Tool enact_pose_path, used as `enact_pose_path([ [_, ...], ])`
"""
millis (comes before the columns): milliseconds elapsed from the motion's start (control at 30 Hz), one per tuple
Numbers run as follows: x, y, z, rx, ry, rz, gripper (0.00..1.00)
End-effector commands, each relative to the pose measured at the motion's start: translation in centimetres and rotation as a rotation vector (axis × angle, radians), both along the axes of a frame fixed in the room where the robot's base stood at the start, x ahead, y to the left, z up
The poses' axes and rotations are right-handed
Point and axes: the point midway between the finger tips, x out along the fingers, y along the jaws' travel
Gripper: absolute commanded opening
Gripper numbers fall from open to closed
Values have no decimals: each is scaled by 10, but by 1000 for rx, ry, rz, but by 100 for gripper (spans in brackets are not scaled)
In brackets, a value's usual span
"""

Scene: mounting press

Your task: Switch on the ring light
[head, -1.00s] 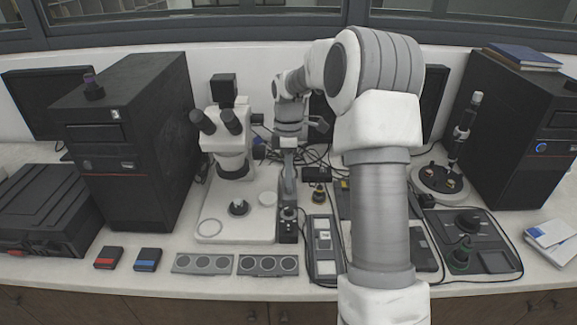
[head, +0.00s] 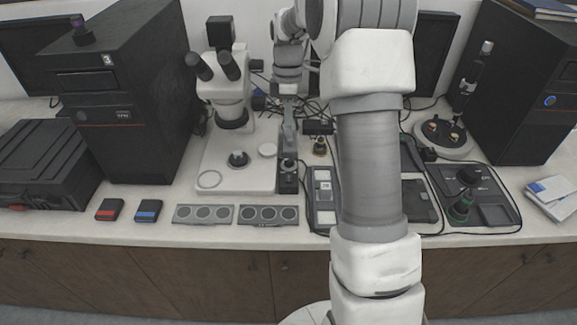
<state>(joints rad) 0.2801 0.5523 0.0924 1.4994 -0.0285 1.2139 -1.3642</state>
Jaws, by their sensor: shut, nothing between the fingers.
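The stereo microscope (head: 222,85) stands on a pale base left of centre. A dark ring (head: 232,118), apparently the ring light, sits around its lower end; I see no clear glow from it. A narrow black control box (head: 288,180) with a round knob on top stands against the right side of the microscope base. My gripper (head: 288,150) is shut and empty, pointing down at the knob end of this box. The fingertips are very close to the knob; I cannot tell whether they touch it. The box's far part is partly hidden behind the fingers.
Grey panels with round discs (head: 203,214) lie in front of the microscope. A panel with pale switches (head: 324,195) is right of the box. Black towers (head: 130,100) stand on both sides. Cables lie behind the gripper. My arm hides part of the bench right of centre.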

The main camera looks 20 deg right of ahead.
Motion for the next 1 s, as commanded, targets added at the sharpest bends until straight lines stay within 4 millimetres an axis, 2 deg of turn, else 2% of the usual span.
enact_pose_path([
  [67,-2,1,-5,0,-2,-1,0],
  [567,-4,1,-10,1,-2,-2,0],
  [767,-8,3,-39,3,2,-2,0],
  [1000,-14,5,-90,1,2,-3,0],
])
